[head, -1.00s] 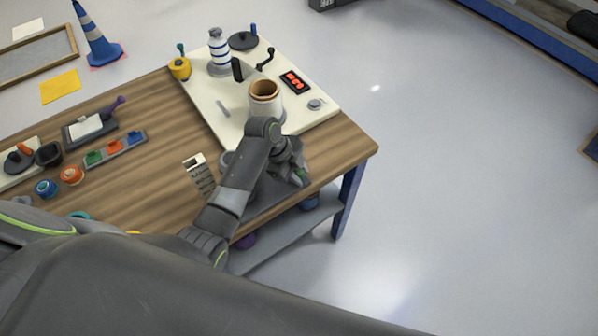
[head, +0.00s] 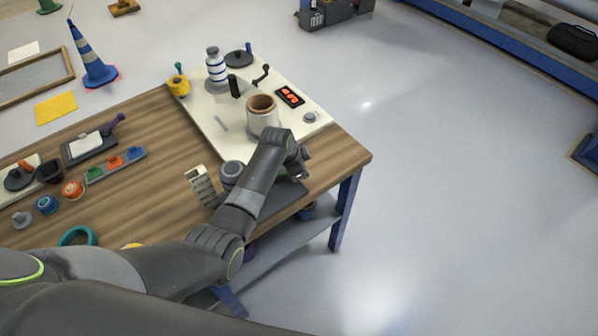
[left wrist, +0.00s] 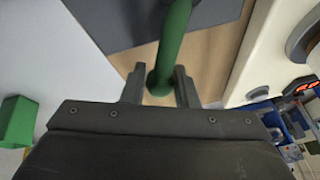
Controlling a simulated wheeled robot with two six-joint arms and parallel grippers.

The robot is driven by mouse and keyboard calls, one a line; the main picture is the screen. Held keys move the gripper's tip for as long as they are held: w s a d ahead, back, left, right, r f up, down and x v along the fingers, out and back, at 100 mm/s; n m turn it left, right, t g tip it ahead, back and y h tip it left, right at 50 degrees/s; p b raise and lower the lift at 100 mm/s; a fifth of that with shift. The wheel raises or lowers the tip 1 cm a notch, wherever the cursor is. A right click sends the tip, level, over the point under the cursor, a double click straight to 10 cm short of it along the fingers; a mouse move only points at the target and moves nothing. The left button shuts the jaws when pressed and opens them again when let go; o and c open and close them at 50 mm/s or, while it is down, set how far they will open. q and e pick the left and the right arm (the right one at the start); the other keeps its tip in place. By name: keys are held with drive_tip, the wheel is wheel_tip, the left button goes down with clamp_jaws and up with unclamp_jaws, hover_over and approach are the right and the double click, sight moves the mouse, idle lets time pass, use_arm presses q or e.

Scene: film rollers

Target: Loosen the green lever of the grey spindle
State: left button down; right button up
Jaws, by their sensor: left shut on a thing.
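My left gripper (head: 298,168) is at the right front of the bench, beside a dark grey base plate (head: 282,200). In the left wrist view, its two fingers (left wrist: 159,88) stand on either side of a green lever (left wrist: 172,45), shut on it. My right gripper is not in view.
A cream board (head: 205,120) behind my gripper carries a white roller with a brown core (head: 262,112), a red display (head: 290,96) and a crank. A pale slotted block (head: 201,186) stands left of my arm. A green block (left wrist: 15,122) shows in the wrist view.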

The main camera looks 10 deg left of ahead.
use_arm(q)
drive_tip(key=shift+w+a+r+n+y+p, duration=0.15)
drive_tip(key=shift+w+a+n+y, duration=0.1)
drive_tip(key=shift+w+n, duration=0.25)
drive_tip(key=shift+w+a+n+y+p, duration=0.15)
drive_tip(key=shift+w+n+y, duration=0.15)
drive_tip(key=shift+n, duration=0.4)
drive_tip(key=shift+w+a+n+t+y, duration=0.2)
drive_tip(key=shift+w+n, duration=0.1)
drive_tip(key=shift+n, duration=0.25)
drive_tip(key=shift+w+a+n+t+y, duration=0.15)
drive_tip(key=shift+w+n+t, duration=0.1)
drive_tip(key=shift+n, duration=0.3)
drive_tip(key=c, duration=1.2)
unclamp_jaws()
drive_tip(key=shift+o, duration=0.2)
drive_tip(key=shift+s+r, duration=0.15)
drive_tip(key=shift+r, duration=0.2)
drive_tip(key=v, duration=1.6)
drive_tip(key=shift+r, duration=0.25)
